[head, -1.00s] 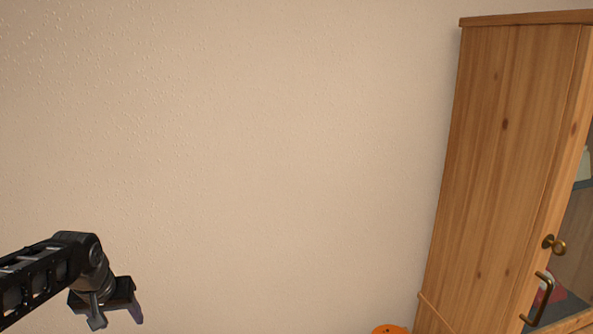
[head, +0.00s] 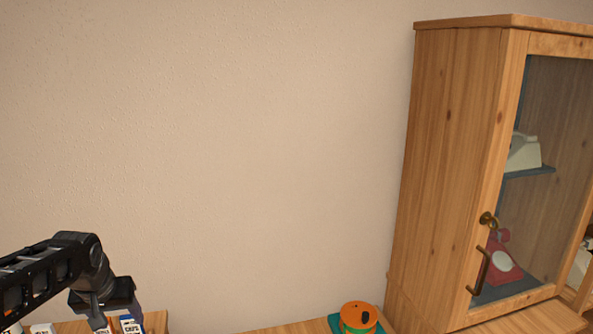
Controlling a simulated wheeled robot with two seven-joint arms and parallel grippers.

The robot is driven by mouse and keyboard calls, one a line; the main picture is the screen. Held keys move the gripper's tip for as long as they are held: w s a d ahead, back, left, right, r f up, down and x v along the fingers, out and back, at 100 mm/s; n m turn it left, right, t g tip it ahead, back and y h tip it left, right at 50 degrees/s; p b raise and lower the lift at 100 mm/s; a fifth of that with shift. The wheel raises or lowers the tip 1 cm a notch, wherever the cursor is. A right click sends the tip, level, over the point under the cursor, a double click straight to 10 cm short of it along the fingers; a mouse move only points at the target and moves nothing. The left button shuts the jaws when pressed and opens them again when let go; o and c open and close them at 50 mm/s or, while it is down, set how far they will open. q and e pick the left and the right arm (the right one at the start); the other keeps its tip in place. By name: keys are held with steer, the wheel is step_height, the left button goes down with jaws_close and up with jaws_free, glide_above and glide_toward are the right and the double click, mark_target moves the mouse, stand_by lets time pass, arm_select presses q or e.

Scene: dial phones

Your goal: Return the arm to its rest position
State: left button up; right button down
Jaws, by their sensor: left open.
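My left arm comes in from the left edge in the head view. Its black gripper (head: 120,316) hangs at the lower left with its fingers pointing down. It is open, and I see nothing between the fingers. It is in front of a wooden box or rack with small labelled items (head: 131,325) low in the picture; I cannot tell whether it touches them. My right gripper is not in view.
A wooden cabinet (head: 440,160) with a glass door stands at the right. Behind the glass are a pale phone (head: 524,152) on a shelf and a red phone (head: 501,262) below. The wall between is bare.

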arm_select(q)
steer(key=s+d+f+g+h, duration=0.1)
steer(key=s+d+f, duration=0.1)
steer(key=d+f, duration=0.65)
steer(key=s+d+f+m+h, duration=0.15)
steer(key=d+f, duration=0.35)
steer(key=f, duration=0.6)
steer(key=s+d+f+g+h, duration=0.1)
steer(key=s+d+f+h, duration=0.15)
steer(key=d+f, duration=0.55)
steer(key=s+d+f+g, duration=0.1)
steer(key=s+d+f, duration=0.2)
steer(key=s+f, duration=0.3)
steer(key=s+d+f+n, duration=0.1)
steer(key=s+d+f, duration=0.25)
steer(key=s, duration=0.55)
steer(key=s+d+f+g, duration=0.1)
steer(key=s+d+f, duration=0.25)
steer(key=s, duration=0.35)
steer(key=w+d+f+m+b, duration=0.1)
steer(key=w+d+f+b, duration=0.1)
steer(key=f+b, duration=0.6)
steer(key=shift+w+d+f+t+h+b, duration=0.3)
steer(key=shift+w+d+b, duration=0.1)
steer(key=shift+w+b, duration=0.5)
steer(key=shift+s+m, duration=0.1)
steer(key=shift+m, duration=0.15)
